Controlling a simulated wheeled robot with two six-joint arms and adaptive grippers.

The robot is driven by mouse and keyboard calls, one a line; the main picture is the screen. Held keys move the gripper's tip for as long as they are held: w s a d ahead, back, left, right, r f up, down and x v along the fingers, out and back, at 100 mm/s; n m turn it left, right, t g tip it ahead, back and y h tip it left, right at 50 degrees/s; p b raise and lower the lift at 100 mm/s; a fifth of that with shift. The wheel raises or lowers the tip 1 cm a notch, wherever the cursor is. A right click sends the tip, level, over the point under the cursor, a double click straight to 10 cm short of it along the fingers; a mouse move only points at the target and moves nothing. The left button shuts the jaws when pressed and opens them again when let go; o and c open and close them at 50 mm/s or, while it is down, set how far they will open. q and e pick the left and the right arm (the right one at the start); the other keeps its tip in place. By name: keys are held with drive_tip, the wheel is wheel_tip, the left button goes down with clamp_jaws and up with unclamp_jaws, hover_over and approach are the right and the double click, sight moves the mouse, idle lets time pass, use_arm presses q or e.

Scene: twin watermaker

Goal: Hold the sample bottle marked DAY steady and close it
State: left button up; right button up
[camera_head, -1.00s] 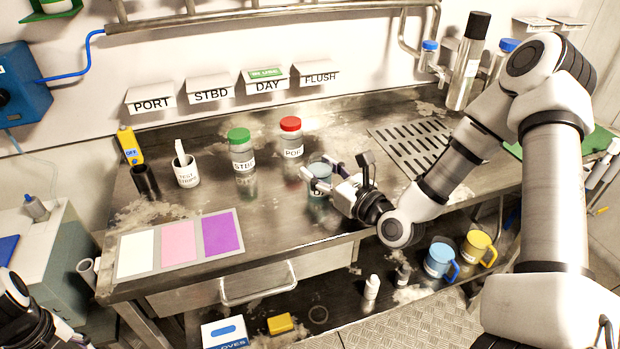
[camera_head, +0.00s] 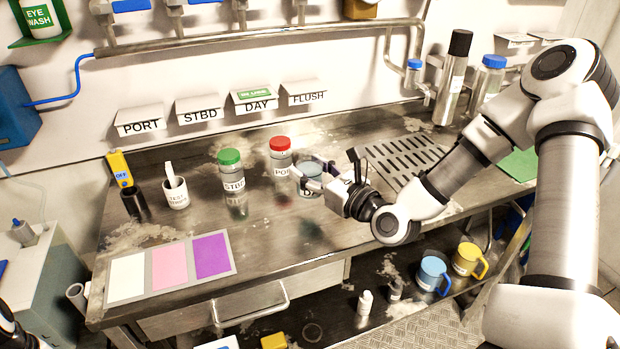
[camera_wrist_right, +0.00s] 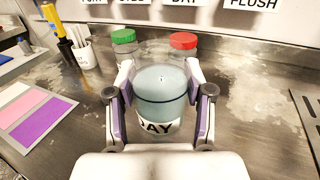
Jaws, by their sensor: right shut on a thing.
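The clear sample bottle marked DAY (camera_wrist_right: 162,100) stands upright on the steel bench in the right wrist view, holding bluish liquid, with no cap visible on it. It also shows in the head view (camera_head: 309,180), partly hidden by my right gripper. My right gripper (camera_wrist_right: 160,102) is shut on the bottle, with one finger pad on each side of it. I see no loose cap on the bench. Only a dark bit of my left arm shows at the lower left edge of the head view; its gripper is out of sight.
The green-capped STBD bottle (camera_head: 232,172) and red-capped PORT bottle (camera_head: 281,158) stand close behind and left. A test strips cup (camera_head: 176,193) and colour card (camera_head: 168,268) are further left. A slotted drain (camera_head: 405,160) and blue-capped bottle (camera_head: 488,80) are right. The front middle bench is clear.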

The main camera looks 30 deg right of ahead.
use_arm(q)
drive_tip(key=shift+r+p, duration=0.35)
drive_tip(key=shift+r, duration=0.05)
use_arm(e)
drive_tip(key=shift+r, duration=2.4)
drive_tip(key=o, duration=0.4)
clamp_jaws()
